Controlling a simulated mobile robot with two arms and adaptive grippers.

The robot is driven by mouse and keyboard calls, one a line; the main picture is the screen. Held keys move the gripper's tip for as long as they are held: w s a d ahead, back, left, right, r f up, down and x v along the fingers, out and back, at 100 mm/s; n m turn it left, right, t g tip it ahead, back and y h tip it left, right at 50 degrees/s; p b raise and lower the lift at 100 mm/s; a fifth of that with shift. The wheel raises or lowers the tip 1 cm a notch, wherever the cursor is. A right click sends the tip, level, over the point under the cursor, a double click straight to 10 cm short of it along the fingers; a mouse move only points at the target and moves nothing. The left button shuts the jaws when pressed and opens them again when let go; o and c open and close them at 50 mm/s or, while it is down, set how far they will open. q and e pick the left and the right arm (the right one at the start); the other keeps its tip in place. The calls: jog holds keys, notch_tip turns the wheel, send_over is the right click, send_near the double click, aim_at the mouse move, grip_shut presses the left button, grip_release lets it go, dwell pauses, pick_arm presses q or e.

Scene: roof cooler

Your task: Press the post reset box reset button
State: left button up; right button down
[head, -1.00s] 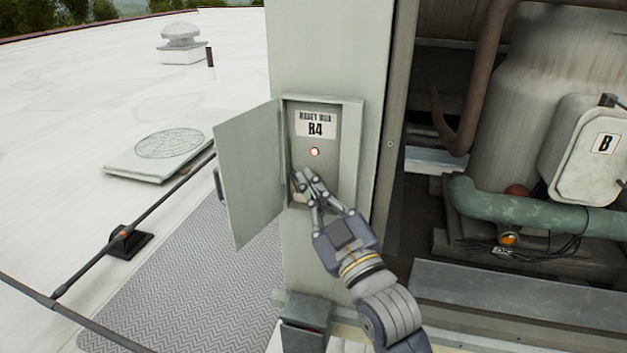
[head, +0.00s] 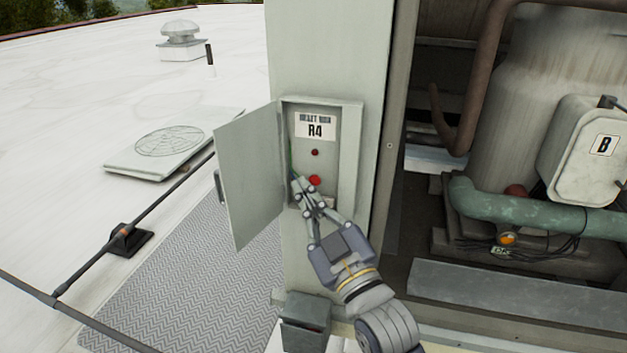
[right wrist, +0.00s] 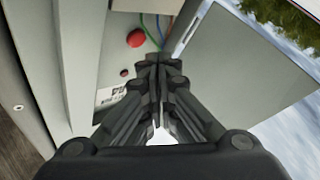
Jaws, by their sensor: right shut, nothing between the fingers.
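The reset box (head: 350,150) is mounted on a pale grey post (head: 330,50), with its door (head: 250,175) swung open to the left. Inside, under the R4 label (head: 315,127), is a small dark red lamp (head: 315,152). Below it is the larger red reset button (head: 315,180). The button also shows in the right wrist view (right wrist: 136,38). My right gripper (head: 300,183) is shut and empty, its fingertips at the box opening just left of the button. I cannot tell how far they are from the panel. My left gripper is not in view.
Green and blue wires (right wrist: 150,30) run inside the box beside the button. The open door stands close to the fingers. A pipe and machinery (head: 540,220) fill the right side. White roof (head: 80,100) lies open to the left.

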jog(key=shift+s+a+r+p, duration=0.15)
jog(key=shift+s+a, duration=0.25)
jog(key=shift+s, duration=0.75)
jog(key=shift+s+a+f+p, duration=0.15)
jog(key=shift+s+a, duration=0.2)
jog(key=shift+s, duration=0.8)
jog(key=shift+r, duration=0.1)
